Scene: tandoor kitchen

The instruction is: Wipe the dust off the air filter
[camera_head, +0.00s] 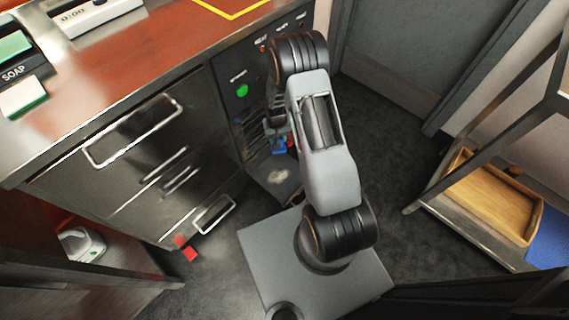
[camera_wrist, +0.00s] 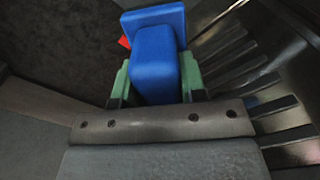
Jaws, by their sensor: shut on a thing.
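My gripper (camera_wrist: 153,88) has green fingertips and is shut on a blue tool (camera_wrist: 153,58), a block-shaped grip with a wider flat blue head. In the head view the blue tool (camera_head: 279,147) shows small beneath my arm, in front of the cabinet. A dark flat panel (camera_head: 264,190) with a pale dusty patch lies low at the cabinet's foot, just below the tool; it looks like the air filter. My arm hides part of it. I cannot tell whether the tool touches it. Dark slats (camera_wrist: 245,68) fill the right of the wrist view.
The steel cabinet (camera_head: 120,165) has handles, a green button (camera_head: 242,91) and a red-brown counter (camera_head: 120,75). A wooden tray (camera_head: 490,200) sits on a low rack at right. Dark floor (camera_head: 400,150) is clear between.

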